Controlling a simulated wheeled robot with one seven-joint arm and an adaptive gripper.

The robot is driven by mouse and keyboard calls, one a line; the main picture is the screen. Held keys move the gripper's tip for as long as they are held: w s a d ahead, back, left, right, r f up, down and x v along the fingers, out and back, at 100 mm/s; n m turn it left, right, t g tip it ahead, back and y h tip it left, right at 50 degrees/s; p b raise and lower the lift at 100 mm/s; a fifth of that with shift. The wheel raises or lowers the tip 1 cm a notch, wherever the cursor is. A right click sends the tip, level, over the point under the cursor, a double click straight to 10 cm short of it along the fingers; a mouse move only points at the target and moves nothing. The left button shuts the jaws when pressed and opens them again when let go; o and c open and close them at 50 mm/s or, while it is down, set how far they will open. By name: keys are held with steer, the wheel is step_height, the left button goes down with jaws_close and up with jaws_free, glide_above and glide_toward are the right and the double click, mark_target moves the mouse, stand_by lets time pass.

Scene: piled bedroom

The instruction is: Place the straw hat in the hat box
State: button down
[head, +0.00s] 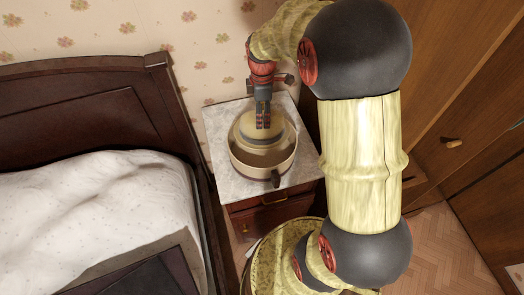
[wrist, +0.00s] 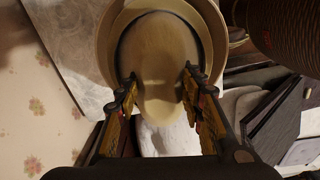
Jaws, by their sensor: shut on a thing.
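The straw hat (head: 248,128) is pale tan with a dark band around its crown. My gripper (head: 264,122) points down at it from above, shut on the crown. In the wrist view, my gripper (wrist: 160,82) has one finger on each side of the crown of the hat (wrist: 160,55). The round cream hat box (head: 240,170) stands open on a marble-topped nightstand. The hat is over the back part of the box's mouth; the front of the dark inside shows. I cannot tell how far its brim is above or inside the rim.
The nightstand's marble top (head: 222,124) has bare room left of the box. A dark knob-like object (head: 277,181) is at the box's front right. The bed (head: 90,205) is on the left, the wall behind, and wooden cabinets (head: 465,130) on the right.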

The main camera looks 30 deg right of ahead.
steer(key=shift+n, duration=0.5)
step_height(320, 180, down, 4)
steer(key=b, duration=0.3)
steer(key=shift+f+b, duration=0.15)
steer(key=shift+b, duration=0.25)
steer(key=shift+f+n+b, duration=0.25)
steer(key=shift+n+b, duration=0.05)
steer(key=shift+b, duration=0.05)
steer(key=shift+r+n, duration=0.3)
steer(key=shift+s+a+f, duration=0.1)
steer(key=shift+s+f, duration=0.05)
step_height(320, 180, down, 10)
steer(key=shift+r+b, duration=0.2)
steer(key=shift+b, duration=0.7)
steer(key=shift+f, duration=0.1)
steer(key=c, duration=1.2)
jaws_free()
steer(key=shift+o, duration=0.3)
